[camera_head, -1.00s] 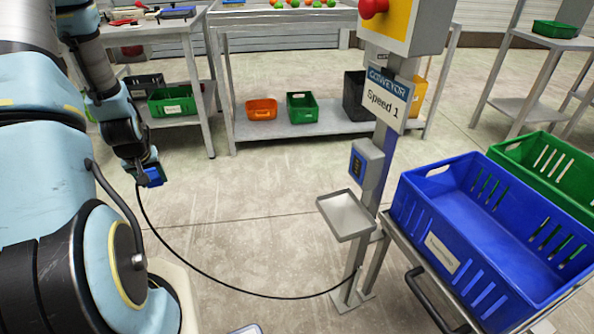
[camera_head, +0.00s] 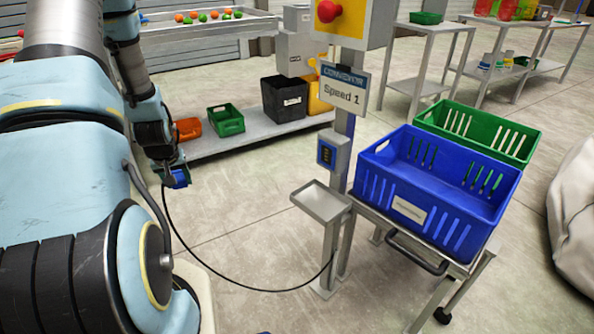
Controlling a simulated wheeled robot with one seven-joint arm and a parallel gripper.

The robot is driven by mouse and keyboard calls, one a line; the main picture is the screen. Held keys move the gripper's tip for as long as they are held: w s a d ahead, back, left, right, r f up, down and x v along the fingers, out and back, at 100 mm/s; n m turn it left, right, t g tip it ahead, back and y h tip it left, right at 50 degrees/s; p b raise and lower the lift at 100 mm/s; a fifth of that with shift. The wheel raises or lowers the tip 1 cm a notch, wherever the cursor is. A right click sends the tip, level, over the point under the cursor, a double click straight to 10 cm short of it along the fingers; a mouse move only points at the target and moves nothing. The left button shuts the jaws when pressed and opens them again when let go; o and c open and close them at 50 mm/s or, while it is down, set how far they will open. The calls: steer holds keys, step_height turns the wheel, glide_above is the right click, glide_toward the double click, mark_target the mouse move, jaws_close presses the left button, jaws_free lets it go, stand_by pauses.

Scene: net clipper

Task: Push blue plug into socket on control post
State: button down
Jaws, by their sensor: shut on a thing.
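The blue plug (camera_head: 178,179) is held at the end of my arm, at the left of the head view. My gripper (camera_head: 168,168) is shut on it; the fingers are small and partly hidden. A black cable hangs from the plug in a loop to the foot of the control post (camera_head: 341,170). The grey socket box (camera_head: 333,150) with a blue face is on the post below the "Speed 1" sign, to the right of my gripper and well apart from the plug. A small grey tray (camera_head: 321,201) sits on the post below the box.
A blue crate (camera_head: 408,207) on a wheeled cart stands close to the right of the post, with a green crate (camera_head: 488,130) behind it. A shelf (camera_head: 240,139) with bins stands behind. The floor between my gripper and the post is clear except for the cable.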

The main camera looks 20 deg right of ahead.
steer(key=shift+d, duration=0.15)
steer(key=s+d+r+m+g+h+p, duration=0.1)
steer(key=s+d+r+m+p, duration=0.2)
steer(key=s+d, duration=0.3)
steer(key=s+d+r+m+g+h+p, duration=0.1)
steer(key=s+d+r+m+p, duration=0.2)
steer(key=d, duration=0.9)
steer(key=s+d+r+m+g+h+p, duration=0.1)
steer(key=s+d+r+m+p, duration=0.3)
steer(key=s+d+m, duration=0.3)
steer(key=s+d, duration=0.2)
steer(key=d, duration=0.1)
steer(key=shift+s, duration=0.15)
steer(key=shift+w+d+p, duration=0.15)
steer(key=shift+w+d, duration=0.25)
steer(key=shift+d, duration=0.45)
steer(key=shift+w+d+p, duration=0.2)
steer(key=shift+w+d, duration=0.2)
steer(key=shift+d, duration=0.5)
steer(key=shift+w+d+p, duration=0.15)
steer(key=shift+w+d, duration=0.25)
steer(key=shift+d, duration=0.45)
steer(key=shift+w+d, duration=0.2)
steer(key=shift+d, duration=0.25)
steer(key=shift+c, duration=0.6)
jaws_free()
